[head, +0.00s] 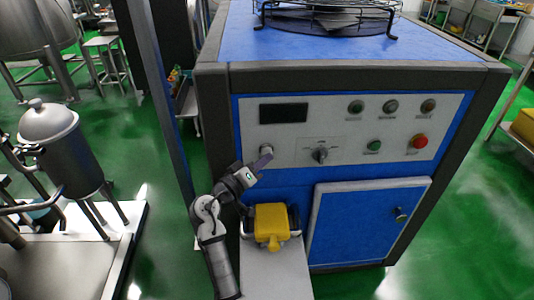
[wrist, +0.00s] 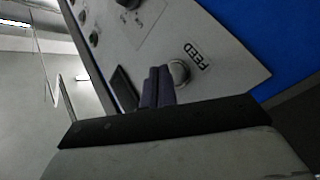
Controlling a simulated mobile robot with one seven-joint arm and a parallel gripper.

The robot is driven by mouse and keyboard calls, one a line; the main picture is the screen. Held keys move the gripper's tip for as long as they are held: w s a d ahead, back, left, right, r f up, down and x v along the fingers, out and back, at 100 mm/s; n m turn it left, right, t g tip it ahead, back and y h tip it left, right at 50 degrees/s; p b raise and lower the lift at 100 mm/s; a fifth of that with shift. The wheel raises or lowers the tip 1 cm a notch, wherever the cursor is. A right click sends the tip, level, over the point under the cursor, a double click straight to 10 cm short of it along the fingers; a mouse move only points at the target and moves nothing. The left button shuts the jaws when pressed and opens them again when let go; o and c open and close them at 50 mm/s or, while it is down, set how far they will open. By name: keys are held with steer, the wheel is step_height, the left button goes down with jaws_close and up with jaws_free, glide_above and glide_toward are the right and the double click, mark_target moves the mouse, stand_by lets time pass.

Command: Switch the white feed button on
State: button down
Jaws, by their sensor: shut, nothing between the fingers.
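The white feed button (head: 266,150) is at the lower left of the machine's light grey control panel (head: 290,125). In the wrist view the round, pale button (wrist: 180,71) sits beside the word FEED. My gripper (head: 261,162) is at the panel's lower left, just below the button in the head view. In the wrist view my gripper (wrist: 158,82) has its two dark fingers together and empty, immediately left of the button. The fingertips overlap the button's edge in the picture; I cannot tell whether they touch it. Whether the button is pressed in does not show.
The panel also carries a dark display (head: 284,113), a rotary knob (head: 320,155), a green button (head: 373,146), a red button (head: 419,141) and small controls along the top. Below are a yellow object (head: 271,222) and a blue door (head: 364,222). A metal can (head: 56,146) stands left.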

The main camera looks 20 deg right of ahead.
steer(key=shift+w+d, duration=0.1)
steer(key=shift+w, duration=0.35)
stand_by(0.6)
steer(key=shift+s, duration=0.1)
steer(key=shift+s+a, duration=0.25)
steer(key=shift+s, duration=0.55)
steer(key=shift+s, duration=0.1)
steer(key=shift+s+a+b, duration=0.2)
steer(key=shift+s+a, duration=0.05)
steer(key=shift+s, duration=0.7)
steer(key=shift+s+a+b, duration=0.15)
steer(key=shift+s+a, duration=0.15)
steer(key=shift+s, duration=0.6)
steer(key=shift+s+a+b, duration=0.2)
steer(key=shift+s+a, duration=0.05)
steer(key=shift+s, duration=0.7)
